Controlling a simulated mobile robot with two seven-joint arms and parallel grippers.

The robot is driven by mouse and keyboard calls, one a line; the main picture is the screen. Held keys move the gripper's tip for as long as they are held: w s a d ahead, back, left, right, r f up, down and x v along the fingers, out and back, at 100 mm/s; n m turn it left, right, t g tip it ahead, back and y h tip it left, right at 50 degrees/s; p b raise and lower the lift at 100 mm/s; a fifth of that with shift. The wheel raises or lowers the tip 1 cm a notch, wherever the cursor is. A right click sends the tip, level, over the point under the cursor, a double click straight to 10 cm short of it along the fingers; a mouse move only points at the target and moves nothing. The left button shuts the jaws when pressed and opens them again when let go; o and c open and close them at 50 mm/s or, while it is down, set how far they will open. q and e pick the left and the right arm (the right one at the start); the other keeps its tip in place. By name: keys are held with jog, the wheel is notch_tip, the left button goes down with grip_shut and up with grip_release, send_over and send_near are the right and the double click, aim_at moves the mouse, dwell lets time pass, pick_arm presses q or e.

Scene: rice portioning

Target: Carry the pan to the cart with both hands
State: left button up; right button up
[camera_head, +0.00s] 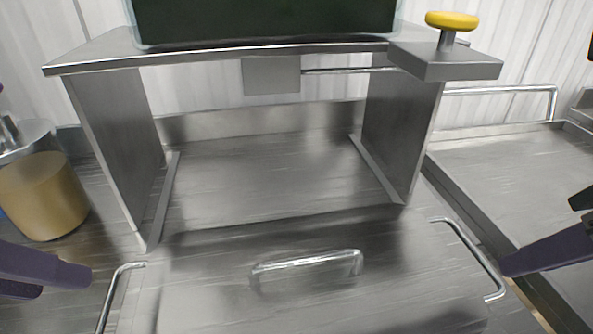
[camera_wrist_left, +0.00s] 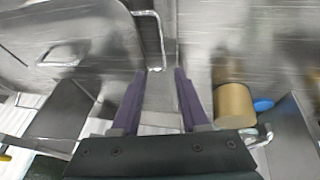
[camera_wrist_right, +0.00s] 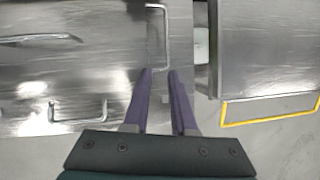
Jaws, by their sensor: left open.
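The pan (camera_head: 215,300) is a wide steel vessel with a flat lid and a bar handle (camera_head: 307,262) on top. Its left side handle (camera_head: 118,297) and right side handle (camera_head: 470,260) stick out at the sides. My left gripper (camera_head: 75,277) is open, just left of the left handle; in the left wrist view that handle (camera_wrist_left: 160,42) lies ahead of the fingertips. My right gripper (camera_head: 515,262) is open beside the right handle; its fingertips (camera_wrist_right: 159,71) are close to that handle (camera_wrist_right: 150,38). Neither gripper holds anything. The cart (camera_head: 510,175) has a flat steel top at the right.
A steel stand (camera_head: 100,125) rises behind the pan, carrying a dark box (camera_head: 265,20) and a block with a yellow knob (camera_head: 452,20). A tan-filled container (camera_head: 45,195) stands left, near my left gripper.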

aim_at(110, 290)
pick_arm(q)
jog(key=shift+w+a+r, duration=0.1)
jog(key=shift+a, duration=0.2)
pick_arm(e)
jog(key=shift+w+d+r+n, duration=0.15)
jog(key=shift+d+n, duration=0.35)
jog(key=shift+n, duration=0.4)
pick_arm(q)
jog(key=x, duration=1)
pick_arm(e)
jog(key=x, duration=1)
jog(key=shift+d, duration=0.1)
pick_arm(q)
jog(key=c, duration=0.5)
pick_arm(e)
grip_shut()
pick_arm(q)
grip_shut()
jog(key=shift+r, duration=0.1)
pick_arm(e)
jog(key=shift+r, duration=0.1)
